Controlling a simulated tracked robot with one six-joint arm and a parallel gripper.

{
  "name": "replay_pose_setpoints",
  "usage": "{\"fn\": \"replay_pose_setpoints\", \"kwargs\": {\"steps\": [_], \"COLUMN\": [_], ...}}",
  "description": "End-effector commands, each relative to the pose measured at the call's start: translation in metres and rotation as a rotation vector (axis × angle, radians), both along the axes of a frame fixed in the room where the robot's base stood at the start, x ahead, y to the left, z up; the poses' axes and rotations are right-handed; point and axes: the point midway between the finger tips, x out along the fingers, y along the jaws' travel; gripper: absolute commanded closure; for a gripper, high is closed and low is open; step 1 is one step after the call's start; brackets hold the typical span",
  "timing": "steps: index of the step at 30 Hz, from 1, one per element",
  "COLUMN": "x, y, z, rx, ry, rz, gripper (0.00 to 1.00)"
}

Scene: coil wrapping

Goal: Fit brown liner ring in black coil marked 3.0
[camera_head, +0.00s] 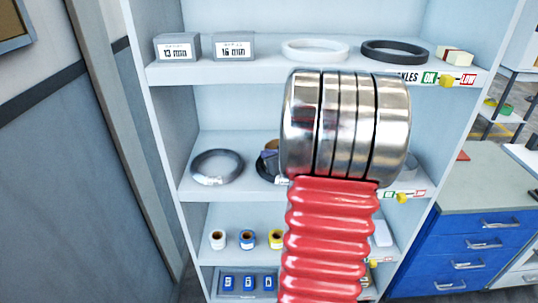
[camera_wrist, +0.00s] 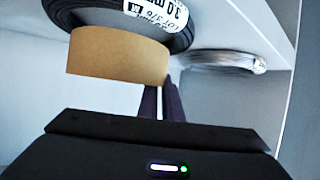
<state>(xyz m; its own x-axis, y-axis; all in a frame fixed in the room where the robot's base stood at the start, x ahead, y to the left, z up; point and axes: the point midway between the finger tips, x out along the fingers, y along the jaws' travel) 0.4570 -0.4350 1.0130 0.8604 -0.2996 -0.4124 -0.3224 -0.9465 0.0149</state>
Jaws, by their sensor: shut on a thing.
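The brown liner ring (camera_wrist: 120,55) is a wide tan band in the wrist view. My gripper (camera_wrist: 162,92) is shut on its lower right part, with dark fingers reaching up to it. The black coil marked 3.0 (camera_wrist: 62,12) is right behind and above the ring, its white label (camera_wrist: 158,14) facing me. The ring overlaps the coil in the picture; I cannot tell whether it is inside the coil's hole or only in front. In the head view a bit of brown (camera_head: 271,145) shows beside my arm, which hides most of that spot.
Another coil (camera_head: 217,168) lies at the left of the same middle shelf. A wire coil (camera_wrist: 225,60) lies to the right in the wrist view. The upper shelf holds grey boxes (camera_head: 177,47), a white ring (camera_head: 315,50) and a black ring (camera_head: 395,51). Spools (camera_head: 247,239) stand below.

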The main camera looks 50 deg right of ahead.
Motion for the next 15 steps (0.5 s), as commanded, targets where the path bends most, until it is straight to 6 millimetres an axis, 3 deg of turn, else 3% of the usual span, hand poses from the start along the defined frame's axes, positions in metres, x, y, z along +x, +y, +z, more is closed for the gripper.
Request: {"fn": "replay_pose_setpoints", "kwargs": {"steps": [15], "x": [-0.0001], "y": [-0.0001], "z": [-0.0096], "rx": [0.001], "ry": [0.001], "rz": [0.000], "gripper": [1.00]}}
